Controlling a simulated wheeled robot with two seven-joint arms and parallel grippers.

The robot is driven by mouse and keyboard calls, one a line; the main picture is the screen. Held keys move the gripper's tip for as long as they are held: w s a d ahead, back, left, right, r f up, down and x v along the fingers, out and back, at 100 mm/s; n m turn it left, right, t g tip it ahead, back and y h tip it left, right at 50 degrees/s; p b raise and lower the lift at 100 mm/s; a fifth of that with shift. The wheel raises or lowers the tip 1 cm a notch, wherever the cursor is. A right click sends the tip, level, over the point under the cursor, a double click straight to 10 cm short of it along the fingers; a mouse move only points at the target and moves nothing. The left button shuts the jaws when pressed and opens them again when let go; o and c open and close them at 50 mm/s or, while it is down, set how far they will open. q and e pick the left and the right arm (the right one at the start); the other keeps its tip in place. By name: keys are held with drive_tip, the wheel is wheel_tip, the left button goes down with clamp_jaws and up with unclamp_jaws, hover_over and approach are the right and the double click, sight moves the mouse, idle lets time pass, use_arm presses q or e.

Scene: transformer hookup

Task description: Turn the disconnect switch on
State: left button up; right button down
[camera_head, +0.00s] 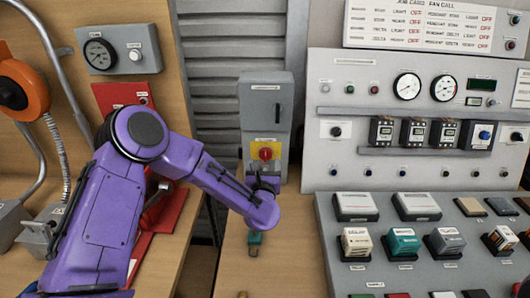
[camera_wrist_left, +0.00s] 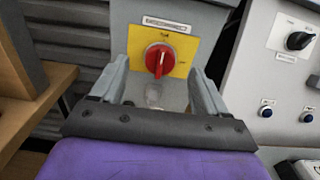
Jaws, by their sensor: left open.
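The disconnect switch is a red rotary knob (camera_head: 265,154) on a yellow plate, low on a grey box (camera_head: 266,100). In the left wrist view the red knob (camera_wrist_left: 159,59) shows face-on, its grip bar close to upright, under a label that reads as disconnect. My left gripper (camera_head: 264,180) is just below the knob in the head view. In the left wrist view its two fingers (camera_wrist_left: 160,85) are apart, one on each side of the knob's lower area, with nothing between them that I can see held. Whether they touch the knob cannot be told. My right gripper is not in view.
A control panel (camera_head: 320,220) with gauges, relays and knobs stands to the right. A wooden board with a gauge box (camera_head: 116,50) and an orange reel (camera_head: 22,88) is at left. A small teal padlock-like item (camera_head: 254,240) is on the wooden surface below my left gripper.

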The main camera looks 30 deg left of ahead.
sight(266, 155)
use_arm(q)
drive_tip(key=x, duration=0.3)
drive_tip(key=p+x, duration=0.1)
drive_tip(key=x, duration=0.1)
drive_tip(key=shift+w+d+f, duration=0.1)
drive_tip(key=shift+w+f, duration=0.3)
drive_tip(key=shift+s+r, duration=0.15)
drive_tip(key=c, duration=1)
